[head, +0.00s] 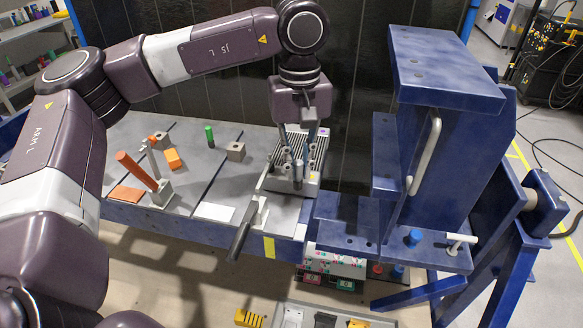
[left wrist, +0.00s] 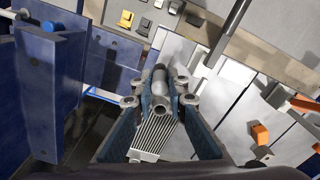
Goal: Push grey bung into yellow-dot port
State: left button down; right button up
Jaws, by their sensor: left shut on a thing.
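No yellow dot can be made out on any port. My right gripper is not in view.
A big blue steel frame (head: 440,80) with a grey handle stands close on the right. A dark bar (head: 241,232) leans at the bench's front edge. A white plate (head: 214,212) lies flat.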

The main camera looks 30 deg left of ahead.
pick_arm(q)
jog(key=w+a+r+n+p, duration=0.1)
jog(key=w+a+r+n, duration=0.25)
jog(key=r+n, duration=0.4)
jog(key=w+a+r+n+p, duration=0.1)
jog(key=w+a+r+n, duration=0.1)
jog(key=w+r+n, duration=0.4)
jog(key=shift+n, duration=0.75)
jog(key=f, duration=0.5)
jog(key=s+f, duration=0.1)
jog(key=f, duration=1.1)
jog(key=shift+s+a+f, duration=0.1)
jog(key=shift+s, duration=0.25)
jog(key=shift+f, duration=0.3)
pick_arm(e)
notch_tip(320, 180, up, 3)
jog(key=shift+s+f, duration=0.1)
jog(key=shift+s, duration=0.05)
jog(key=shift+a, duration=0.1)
